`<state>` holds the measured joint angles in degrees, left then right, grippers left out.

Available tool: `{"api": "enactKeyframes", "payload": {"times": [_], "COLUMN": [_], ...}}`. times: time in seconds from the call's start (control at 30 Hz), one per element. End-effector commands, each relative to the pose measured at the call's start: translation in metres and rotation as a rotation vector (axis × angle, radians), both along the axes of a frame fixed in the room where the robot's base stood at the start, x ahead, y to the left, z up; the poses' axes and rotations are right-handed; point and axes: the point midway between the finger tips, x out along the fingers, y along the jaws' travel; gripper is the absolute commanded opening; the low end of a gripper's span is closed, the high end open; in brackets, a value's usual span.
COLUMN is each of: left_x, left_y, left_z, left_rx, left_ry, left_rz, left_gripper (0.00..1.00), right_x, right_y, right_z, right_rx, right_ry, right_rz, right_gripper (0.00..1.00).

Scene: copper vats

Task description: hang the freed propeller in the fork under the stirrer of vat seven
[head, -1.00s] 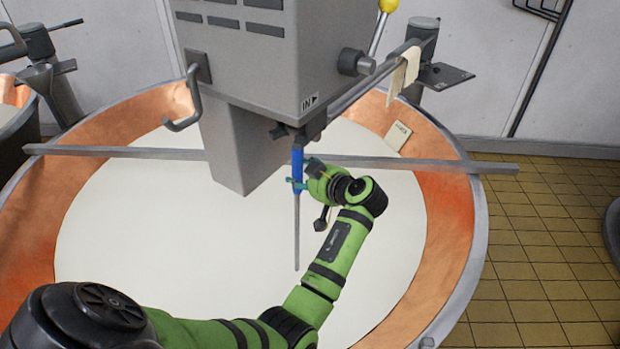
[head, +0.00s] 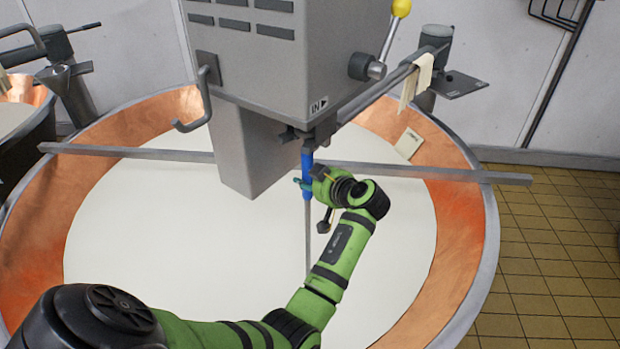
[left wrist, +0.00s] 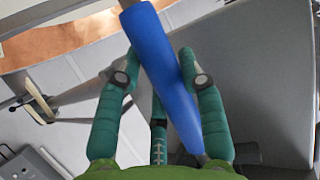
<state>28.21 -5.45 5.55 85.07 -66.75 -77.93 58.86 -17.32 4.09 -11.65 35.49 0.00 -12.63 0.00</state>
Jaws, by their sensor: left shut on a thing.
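The propeller shows as a blue grip (head: 307,172) with a long thin grey rod (head: 308,245) hanging below it, nearly upright over the white vat. My left gripper (head: 304,185) is shut on the blue grip. In the left wrist view its teal fingers lie on both sides of the blue grip (left wrist: 165,70). The fork (head: 312,138) is a dark piece under the grey stirrer housing (head: 290,50). The top of the grip is right under the fork; I cannot tell whether it is seated. My right gripper is not in view.
The copper vat (head: 455,235) holds white liquid. A grey bar (head: 430,173) crosses it behind my gripper. The housing's lower box (head: 245,150) is close on the left. A yellow-knobbed lever (head: 400,8) and a cloth (head: 416,80) are at the upper right.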

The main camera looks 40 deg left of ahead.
Motion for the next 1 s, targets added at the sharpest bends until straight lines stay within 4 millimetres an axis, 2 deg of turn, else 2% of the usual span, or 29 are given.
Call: {"api": "enactKeyframes", "payload": {"times": [0.5, 1.0], "left_x": [0.0, -0.005], "left_y": [0.001, 0.001], "left_z": [0.017, 0.018], "left_rx": [0.002, 0.002], "left_ry": [-0.005, -0.003], "left_rz": [0.003, 0.003], "left_gripper": [0.0, 0.0], "right_x": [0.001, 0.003], "right_y": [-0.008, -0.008], "right_z": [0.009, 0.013], "right_rx": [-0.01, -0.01], "right_ry": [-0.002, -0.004], "right_rz": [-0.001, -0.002], "right_gripper": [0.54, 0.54]}}
